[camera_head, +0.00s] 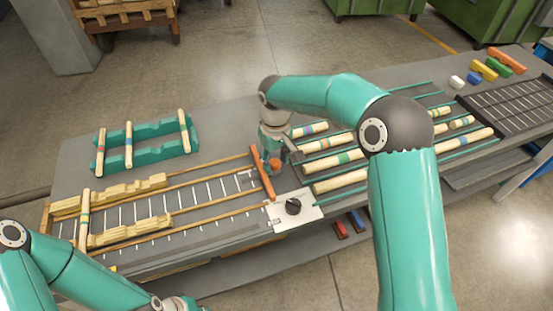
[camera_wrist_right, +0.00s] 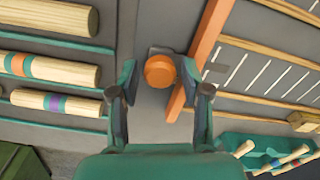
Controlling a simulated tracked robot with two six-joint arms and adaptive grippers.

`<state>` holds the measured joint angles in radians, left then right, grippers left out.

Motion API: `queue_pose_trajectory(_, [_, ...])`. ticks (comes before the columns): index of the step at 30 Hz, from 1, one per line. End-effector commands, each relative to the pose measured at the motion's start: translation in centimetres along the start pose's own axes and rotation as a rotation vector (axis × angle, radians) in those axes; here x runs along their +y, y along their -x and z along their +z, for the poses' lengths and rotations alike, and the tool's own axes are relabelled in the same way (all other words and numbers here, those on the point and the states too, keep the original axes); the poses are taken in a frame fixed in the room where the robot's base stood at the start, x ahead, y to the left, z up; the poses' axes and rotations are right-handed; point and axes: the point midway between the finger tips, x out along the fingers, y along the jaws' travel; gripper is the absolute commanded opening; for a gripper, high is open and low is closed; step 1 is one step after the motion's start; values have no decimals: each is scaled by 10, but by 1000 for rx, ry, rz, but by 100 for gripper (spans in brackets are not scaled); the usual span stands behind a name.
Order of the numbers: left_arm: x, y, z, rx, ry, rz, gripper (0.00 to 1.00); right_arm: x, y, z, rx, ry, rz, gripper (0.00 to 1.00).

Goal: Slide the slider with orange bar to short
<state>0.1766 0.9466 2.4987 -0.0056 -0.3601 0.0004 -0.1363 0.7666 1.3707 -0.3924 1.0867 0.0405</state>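The slider's orange bar (camera_head: 262,174) lies across the right end of a ruled track on the table, and its round orange knob (camera_head: 275,164) sits just right of the bar. In the right wrist view the knob (camera_wrist_right: 159,71) is between the two fingers, with the bar (camera_wrist_right: 209,38) passing close beside it. My right gripper (camera_wrist_right: 160,82) is open, with visible gaps to the knob on both sides. No "short" label is readable. My left gripper (camera_head: 176,302) is at the bottom edge, partly cut off.
A white plate with a black dial (camera_head: 293,206) is close to the slider's near end. A teal rack (camera_head: 150,145) with spindles stands behind left. Pale rods lie in lanes right of the slider. A dark tray (camera_head: 510,103) and coloured blocks (camera_head: 507,61) are at far right.

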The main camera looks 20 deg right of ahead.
Motion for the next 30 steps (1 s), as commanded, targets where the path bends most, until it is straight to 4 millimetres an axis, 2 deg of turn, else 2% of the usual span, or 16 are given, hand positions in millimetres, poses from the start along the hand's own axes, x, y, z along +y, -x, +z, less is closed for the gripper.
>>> queue_pose_trajectory(1, [0, 0, 0, 0, 0, 0, 0, 0, 0, 0, -1, 0, 1, 32])
queue_pose_trajectory(7, [0, 0, 0, 0, 0, 0, 0, 0, -1, 0, -1, 1, 1, 0])
queue_pose_trajectory(16, [0, 0, 0, 0, 0, 0, 0, -6, -1, -2, -2, 4, 1, 0])
queue_pose_trajectory(24, [0, 0, 0, 0, 0, 0, 0, -61, -1, -17, -2, 8, 1, 0])
queue_pose_trajectory(27, [0, 1, 0, 0, 0, 0, 0, -76, -1, -20, -2, 6, 1, 0])
queue_pose_trajectory(30, [0, 1, 0, 0, 0, 0, 0, -82, -2, -22, -3, 4, 1, 0])
